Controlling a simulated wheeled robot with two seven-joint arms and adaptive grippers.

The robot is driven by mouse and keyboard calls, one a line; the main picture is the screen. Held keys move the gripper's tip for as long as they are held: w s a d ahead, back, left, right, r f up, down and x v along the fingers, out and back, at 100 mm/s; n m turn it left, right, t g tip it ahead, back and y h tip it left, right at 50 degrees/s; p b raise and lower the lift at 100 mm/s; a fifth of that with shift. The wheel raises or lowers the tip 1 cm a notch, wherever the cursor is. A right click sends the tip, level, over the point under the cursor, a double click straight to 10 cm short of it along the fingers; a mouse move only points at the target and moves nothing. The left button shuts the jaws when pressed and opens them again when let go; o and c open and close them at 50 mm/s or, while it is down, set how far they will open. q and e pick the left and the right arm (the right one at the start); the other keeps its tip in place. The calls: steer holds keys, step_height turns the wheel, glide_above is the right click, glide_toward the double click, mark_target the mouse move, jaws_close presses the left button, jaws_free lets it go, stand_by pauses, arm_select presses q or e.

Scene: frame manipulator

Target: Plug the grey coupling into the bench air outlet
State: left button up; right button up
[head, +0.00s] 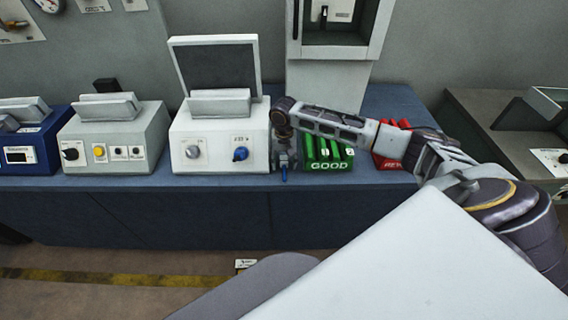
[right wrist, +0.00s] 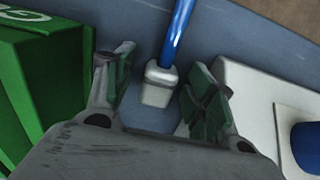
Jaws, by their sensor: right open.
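The grey coupling (right wrist: 160,84), a small block with a blue hose (right wrist: 179,28) leading from it, lies on the blue bench in the right wrist view. My right gripper (right wrist: 162,80) is open, with one finger on each side of the coupling and visible gaps between. In the head view my right gripper (head: 285,145) points down beside the white box with the blue knob (head: 240,154); the hose end (head: 284,174) shows just below it at the bench front. I cannot make out the bench air outlet for certain. My left gripper is not in view.
A green GOOD bin (head: 328,164) stands close to the right of the gripper and a red bin (head: 388,160) lies beyond it. The white box (head: 205,130) is close on the left. A gauge panel (head: 18,22) hangs at upper left.

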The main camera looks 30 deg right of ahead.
mark_target(284, 160)
stand_by(0.4)
steer(key=c, duration=1)
steer(key=shift+c, duration=0.2)
steer(key=shift+r, duration=0.1)
steer(key=shift+r, duration=4.9)
